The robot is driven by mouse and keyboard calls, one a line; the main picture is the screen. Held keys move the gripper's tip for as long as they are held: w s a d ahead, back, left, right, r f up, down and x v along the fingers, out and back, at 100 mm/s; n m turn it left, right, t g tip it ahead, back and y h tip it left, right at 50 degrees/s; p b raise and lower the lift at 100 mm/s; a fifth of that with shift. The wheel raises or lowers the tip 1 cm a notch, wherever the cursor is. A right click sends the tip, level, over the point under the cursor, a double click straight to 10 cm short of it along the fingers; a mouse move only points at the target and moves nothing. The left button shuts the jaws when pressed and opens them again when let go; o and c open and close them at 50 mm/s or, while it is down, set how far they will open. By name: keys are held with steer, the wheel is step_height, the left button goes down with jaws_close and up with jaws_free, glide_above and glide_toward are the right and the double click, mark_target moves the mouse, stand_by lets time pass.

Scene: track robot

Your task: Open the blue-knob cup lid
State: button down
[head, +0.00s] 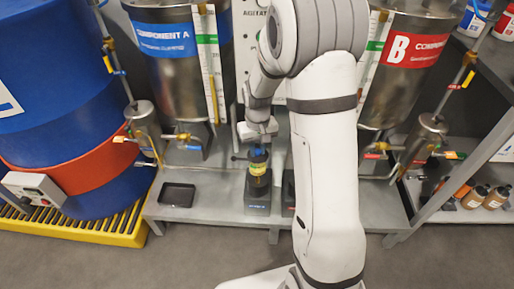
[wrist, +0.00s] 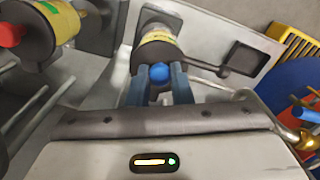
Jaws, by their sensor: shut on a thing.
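The blue-knob cup (head: 258,180) is dark with a yellow-green label and stands upright on a small dark stand (head: 258,207) on the grey bench. In the wrist view the cup (wrist: 158,47) shows beyond my fingertips. Its blue knob (wrist: 160,72) sits between my two fingers, which close on it from both sides. My gripper (wrist: 160,76) is shut on the knob; in the head view my gripper (head: 257,143) is right above the cup. The lid's edge is mostly hidden, and I cannot tell whether it is apart from the cup.
A second cup with a red knob (wrist: 11,34) stands to the left in the wrist view; my arm hides it in the head view. A black tray (head: 177,195) lies on the bench. Tanks A (head: 170,65) and B (head: 398,85) hang behind. A blue drum (head: 55,90) stands left.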

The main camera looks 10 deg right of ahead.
steer(key=shift+w+r+g+p, duration=0.2)
steer(key=shift+r+g+p, duration=0.25)
steer(key=shift+p, duration=0.5)
steer(key=shift+w+d+g+p, duration=0.1)
steer(key=shift+g+p, duration=0.25)
steer(key=shift+p, duration=0.25)
steer(key=shift+f, duration=0.1)
steer(key=c, duration=1.3)
jaws_free()
steer(key=shift+c, duration=0.2)
step_height(320, 180, up, 8)
steer(key=w+p, duration=0.1)
steer(key=shift+f+p, duration=0.25)
steer(key=shift+p, duration=0.15)
steer(key=shift+d, duration=0.1)
